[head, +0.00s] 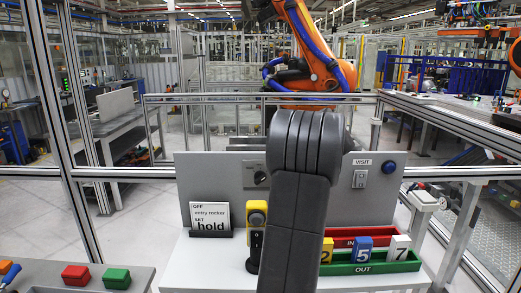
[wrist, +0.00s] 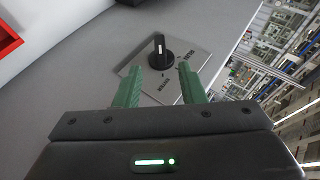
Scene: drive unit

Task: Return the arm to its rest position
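My gripper (wrist: 162,70) shows in the wrist view with its two green fingers apart and nothing between them. A black rotary knob (wrist: 161,52) with a white mark sits on a grey label plate (wrist: 190,70) beyond the fingertips; the fingers look apart from it. In the head view, my dark arm rises in the middle, in front of the panel, and my gripper is hidden. The knob (head: 261,179) shows just left of my arm on the grey upright panel (head: 223,170).
A sign reading "hold" (head: 210,219) and a yellow-topped button box (head: 257,215) stand left of my arm. Red (head: 388,236) and green (head: 395,264) trays with numbered blocks sit right. A blue button (head: 388,167) is on the panel. Metal rails (head: 250,98) and an orange robot (head: 312,60) lie behind.

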